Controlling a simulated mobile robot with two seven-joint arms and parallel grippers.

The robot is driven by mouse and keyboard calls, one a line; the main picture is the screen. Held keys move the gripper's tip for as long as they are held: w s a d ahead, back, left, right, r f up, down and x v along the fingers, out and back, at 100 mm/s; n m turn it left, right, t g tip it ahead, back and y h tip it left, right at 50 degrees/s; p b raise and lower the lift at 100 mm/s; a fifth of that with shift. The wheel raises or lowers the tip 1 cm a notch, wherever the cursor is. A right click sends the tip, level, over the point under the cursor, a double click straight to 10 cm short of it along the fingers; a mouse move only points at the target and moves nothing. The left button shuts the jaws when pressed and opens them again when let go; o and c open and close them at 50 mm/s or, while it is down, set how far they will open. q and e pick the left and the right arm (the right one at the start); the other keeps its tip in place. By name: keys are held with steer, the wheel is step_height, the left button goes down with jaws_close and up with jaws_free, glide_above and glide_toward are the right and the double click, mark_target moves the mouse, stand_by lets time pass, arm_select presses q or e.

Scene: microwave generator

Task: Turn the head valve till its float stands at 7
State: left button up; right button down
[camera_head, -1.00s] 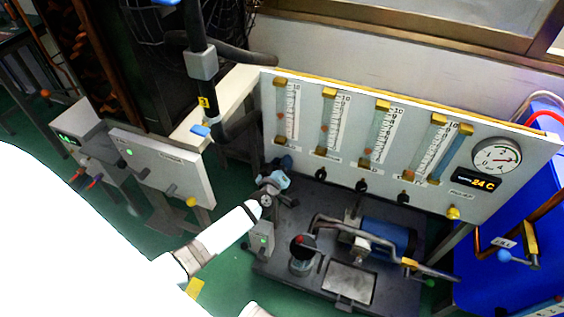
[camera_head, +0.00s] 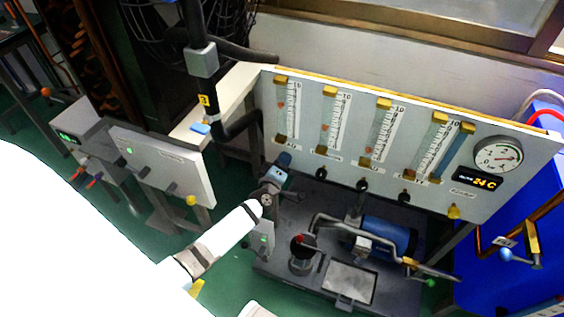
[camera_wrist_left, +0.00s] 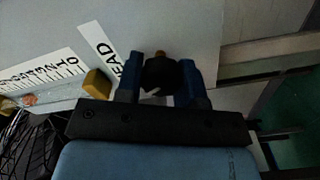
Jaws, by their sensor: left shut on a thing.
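The head valve is a black knob (camera_wrist_left: 160,73) under the "HEAD" label (camera_wrist_left: 101,52) in the left wrist view. My left gripper (camera_wrist_left: 160,78) is shut around this knob, a blue finger on each side. In the head view the left gripper (camera_head: 283,162) is at the lower left of the white panel and hides the knob. The head flowmeter (camera_head: 281,120) is the leftmost tube. Its small reddish float (camera_head: 281,103) stands partway up the scale; I cannot read its exact mark. The float also shows in the left wrist view (camera_wrist_left: 30,99). My right gripper is not in view.
Several similar flowmeters with black knobs (camera_head: 362,185) stand to the right on the panel (camera_head: 475,205). A round gauge (camera_head: 498,155) and a 24 C display (camera_head: 484,183) are at its right end. A dark base with a blue motor (camera_head: 388,236) lies below.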

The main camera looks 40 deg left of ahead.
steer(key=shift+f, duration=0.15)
arm_select(q)
steer(key=o, duration=0.9)
steer(key=shift+o, duration=0.2)
steer(key=shift+s, duration=0.1)
steer(key=p+v, duration=0.1)
steer(key=v, duration=1.2)
steer(key=shift+s+p, duration=0.3)
steer(key=shift+s, duration=0.05)
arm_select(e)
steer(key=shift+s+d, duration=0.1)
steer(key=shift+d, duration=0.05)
